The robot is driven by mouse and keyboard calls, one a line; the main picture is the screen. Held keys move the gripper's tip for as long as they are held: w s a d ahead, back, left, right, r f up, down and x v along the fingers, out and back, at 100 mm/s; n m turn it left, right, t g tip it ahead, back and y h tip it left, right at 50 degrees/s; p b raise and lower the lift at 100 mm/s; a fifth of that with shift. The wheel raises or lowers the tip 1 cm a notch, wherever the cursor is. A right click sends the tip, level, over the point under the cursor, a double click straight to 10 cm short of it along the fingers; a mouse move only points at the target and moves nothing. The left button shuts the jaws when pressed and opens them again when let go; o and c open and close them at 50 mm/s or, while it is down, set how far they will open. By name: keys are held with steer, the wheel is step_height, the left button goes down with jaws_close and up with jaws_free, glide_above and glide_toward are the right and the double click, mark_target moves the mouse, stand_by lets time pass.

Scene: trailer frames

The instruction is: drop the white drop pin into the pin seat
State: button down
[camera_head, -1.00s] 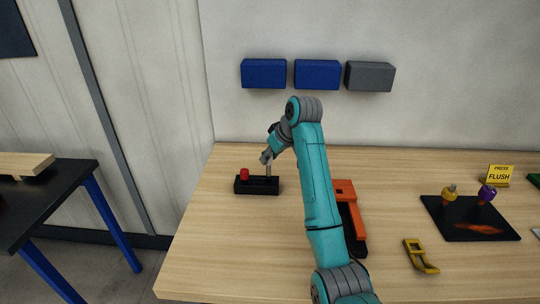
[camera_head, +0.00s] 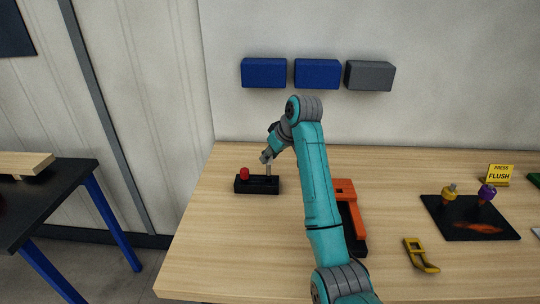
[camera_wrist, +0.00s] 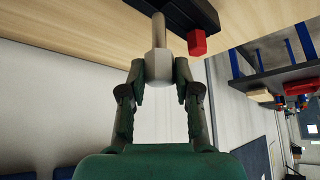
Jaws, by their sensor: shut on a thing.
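The white drop pin (camera_wrist: 158,32) has a pale grey-white shaft and a hexagonal head. My gripper (camera_wrist: 160,72) is shut on the head in the wrist view. In the head view, my gripper (camera_head: 266,158) is above the right part of a black block (camera_head: 258,188), with the pin's shaft pointing down to it. The block also shows in the wrist view (camera_wrist: 185,14), where the shaft's tip meets its outline. Whether the tip is inside a hole or just above it, I cannot tell. A red hexagonal pin (camera_head: 244,174) stands at the block's left end.
An orange and black fixture (camera_head: 345,188) is partly hidden behind my arm. A yellow bracket (camera_head: 420,256) and a black mat (camera_head: 455,230) with yellow and purple pieces lie to the right. Blue and grey boxes are on the wall. The table left of the block is clear.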

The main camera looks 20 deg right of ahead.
mark_target(270, 170)
steer(key=shift+f, duration=3.15)
steer(key=c, duration=0.7)
jaws_free()
steer(key=shift+c, duration=0.2)
steer(key=v, duration=1.2)
